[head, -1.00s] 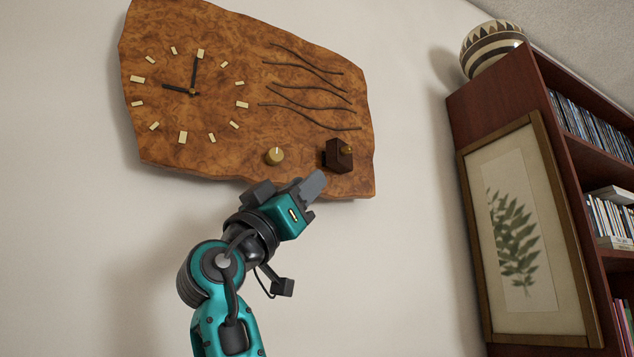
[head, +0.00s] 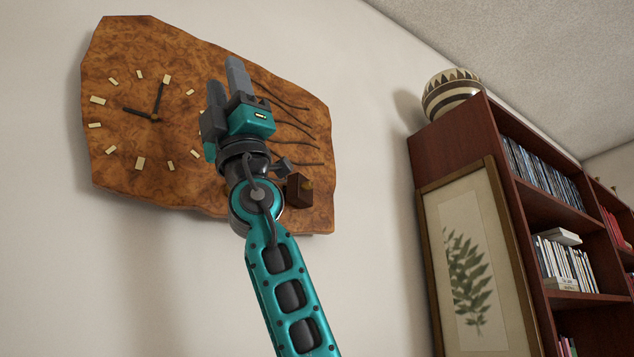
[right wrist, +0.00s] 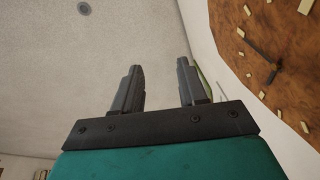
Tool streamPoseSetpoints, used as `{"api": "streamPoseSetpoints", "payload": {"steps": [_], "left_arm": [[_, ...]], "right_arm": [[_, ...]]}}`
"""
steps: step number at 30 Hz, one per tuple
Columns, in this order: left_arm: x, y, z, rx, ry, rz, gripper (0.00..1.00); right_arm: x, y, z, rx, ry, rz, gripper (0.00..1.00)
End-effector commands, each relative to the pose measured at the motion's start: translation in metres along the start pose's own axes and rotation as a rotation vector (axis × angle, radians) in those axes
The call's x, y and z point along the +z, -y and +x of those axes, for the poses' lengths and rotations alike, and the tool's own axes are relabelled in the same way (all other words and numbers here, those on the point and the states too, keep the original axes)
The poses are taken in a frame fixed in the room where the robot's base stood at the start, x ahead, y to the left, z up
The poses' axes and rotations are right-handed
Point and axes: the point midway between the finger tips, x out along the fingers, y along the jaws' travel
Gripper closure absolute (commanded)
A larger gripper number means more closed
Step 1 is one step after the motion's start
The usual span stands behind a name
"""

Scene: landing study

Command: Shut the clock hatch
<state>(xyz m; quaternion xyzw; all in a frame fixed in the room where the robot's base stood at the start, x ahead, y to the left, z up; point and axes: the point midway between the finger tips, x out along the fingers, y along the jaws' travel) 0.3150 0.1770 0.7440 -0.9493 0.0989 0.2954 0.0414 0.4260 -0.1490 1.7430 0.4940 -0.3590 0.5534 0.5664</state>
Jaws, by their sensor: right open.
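The burl-wood clock (head: 125,180) hangs on the wall, and part of its dial shows in the right wrist view (right wrist: 262,60). My right gripper (head: 227,78) points upward in front of the clock, up and left of the block. Its fingers are apart with nothing between them in the right wrist view (right wrist: 158,70). My right forearm passes just left of the block. My left gripper is out of view.
A tall dark wooden bookcase (head: 455,130) stands to the right, with a framed leaf print (head: 466,260) on its side and a patterned bowl (head: 452,92) on top. The wall (head: 372,150) between clock and bookcase is bare.

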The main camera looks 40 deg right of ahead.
Motion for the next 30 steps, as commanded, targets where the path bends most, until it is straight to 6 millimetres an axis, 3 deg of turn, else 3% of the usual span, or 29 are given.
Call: {"api": "streamPoseSetpoints", "payload": {"steps": [5,11,14,21,25,30], "left_arm": [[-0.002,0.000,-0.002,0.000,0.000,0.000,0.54],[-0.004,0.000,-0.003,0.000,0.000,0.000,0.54],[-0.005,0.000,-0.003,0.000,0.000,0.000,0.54],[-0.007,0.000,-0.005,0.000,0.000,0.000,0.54],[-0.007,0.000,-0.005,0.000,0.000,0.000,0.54],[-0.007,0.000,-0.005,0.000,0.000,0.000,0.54]], "right_arm": [[0.012,-0.006,0.017,-0.206,-0.256,-0.131,0.58],[0.061,-0.009,0.001,-0.524,-0.423,-0.238,0.58],[0.098,-0.017,-0.019,-0.702,-0.456,-0.267,0.58],[0.187,-0.054,-0.091,-1.103,-0.437,-0.242,0.58],[0.213,-0.072,-0.122,-1.233,-0.414,-0.204,0.58],[0.224,-0.078,-0.138,-1.297,-0.402,-0.180,0.58]]}}
